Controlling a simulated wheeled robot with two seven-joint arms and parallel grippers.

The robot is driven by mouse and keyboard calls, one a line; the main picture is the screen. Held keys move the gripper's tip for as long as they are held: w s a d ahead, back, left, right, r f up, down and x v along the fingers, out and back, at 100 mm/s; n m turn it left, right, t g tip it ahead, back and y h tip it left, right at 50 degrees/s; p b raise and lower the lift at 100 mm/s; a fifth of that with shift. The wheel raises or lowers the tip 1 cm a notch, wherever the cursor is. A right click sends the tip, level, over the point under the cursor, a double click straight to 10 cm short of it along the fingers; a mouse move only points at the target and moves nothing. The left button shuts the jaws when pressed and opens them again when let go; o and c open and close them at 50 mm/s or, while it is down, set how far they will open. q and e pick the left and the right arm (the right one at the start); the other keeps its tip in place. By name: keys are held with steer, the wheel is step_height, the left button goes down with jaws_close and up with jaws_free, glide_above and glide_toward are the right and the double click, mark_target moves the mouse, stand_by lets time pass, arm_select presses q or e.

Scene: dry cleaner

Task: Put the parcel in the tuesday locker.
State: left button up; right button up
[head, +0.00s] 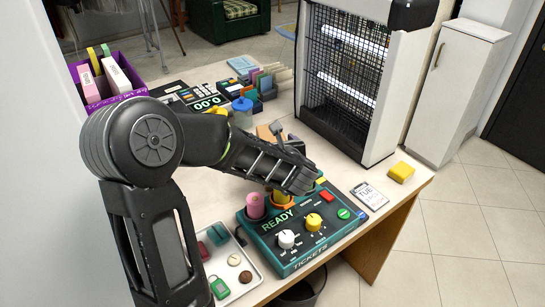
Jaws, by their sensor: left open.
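My left arm reaches in from the left across the counter. My left gripper (300,180) is low over the back edge of the dark green ticket machine (275,256), and the arm hides much of what lies behind it. It is open, and I see nothing held in it. A card reading TUE (369,196) lies on the counter right of the machine. I cannot pick out a parcel for sure; a tan block (267,135) shows partly behind my arm. No locker marked Tuesday can be made out. My right gripper is not in view.
A pink roll (255,205) and an orange ring (282,199) are on the machine. A tray (244,293) holds small items at front left. A yellow block (401,172) lies near the right edge. A tall caged lamp unit (386,134) and a white cabinet (459,85) stand behind.

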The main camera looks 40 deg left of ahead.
arm_select(q)
steer(key=shift+c, duration=0.2)
jaws_close()
stand_by(0.8)
